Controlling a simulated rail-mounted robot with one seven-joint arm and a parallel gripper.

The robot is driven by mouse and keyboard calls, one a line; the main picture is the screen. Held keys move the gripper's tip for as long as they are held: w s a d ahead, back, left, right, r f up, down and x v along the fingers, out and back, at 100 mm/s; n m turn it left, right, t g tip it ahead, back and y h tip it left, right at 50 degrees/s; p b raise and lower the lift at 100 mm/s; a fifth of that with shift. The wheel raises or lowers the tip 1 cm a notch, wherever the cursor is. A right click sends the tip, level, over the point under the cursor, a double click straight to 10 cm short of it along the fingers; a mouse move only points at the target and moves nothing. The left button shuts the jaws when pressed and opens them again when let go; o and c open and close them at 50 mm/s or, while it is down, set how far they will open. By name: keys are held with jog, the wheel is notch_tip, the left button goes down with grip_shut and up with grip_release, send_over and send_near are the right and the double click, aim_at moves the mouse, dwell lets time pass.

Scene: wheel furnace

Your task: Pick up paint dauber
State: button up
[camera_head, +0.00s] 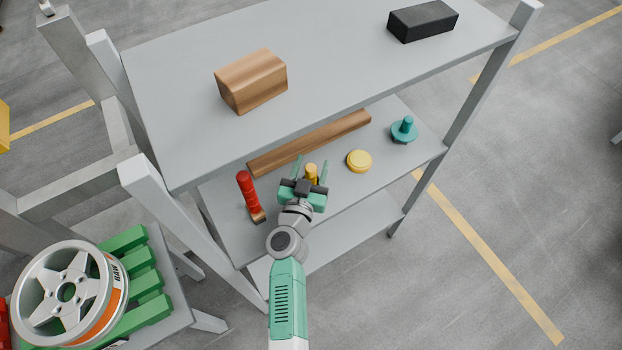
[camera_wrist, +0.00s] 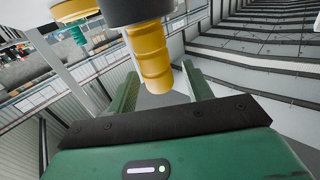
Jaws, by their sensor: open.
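A dauber-like tool with a yellow ribbed handle (camera_head: 311,171) stands on the middle shelf; I take it for the paint dauber. In the wrist view its yellow handle (camera_wrist: 152,58) and wide black base (camera_wrist: 135,10) show, with the picture roughly upside down. My gripper (camera_head: 312,162) is open, with its two green fingers on either side of the handle in the head view. In the wrist view my gripper (camera_wrist: 160,70) has the handle's free end between its fingertips. I cannot tell whether a finger touches it. The base is hidden in the head view.
On the middle shelf (camera_head: 232,236), a red-handled brush (camera_head: 247,190) stands left, a yellow disc (camera_head: 359,161) and a teal knobbed part (camera_head: 404,129) right, a wooden bar (camera_head: 310,143) behind. The top shelf (camera_head: 330,60) overhangs the back. A wheel (camera_head: 47,298) lies lower left.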

jog(key=c, duration=1)
jog(key=shift+r, duration=0.1)
jog(key=shift+c, duration=0.2)
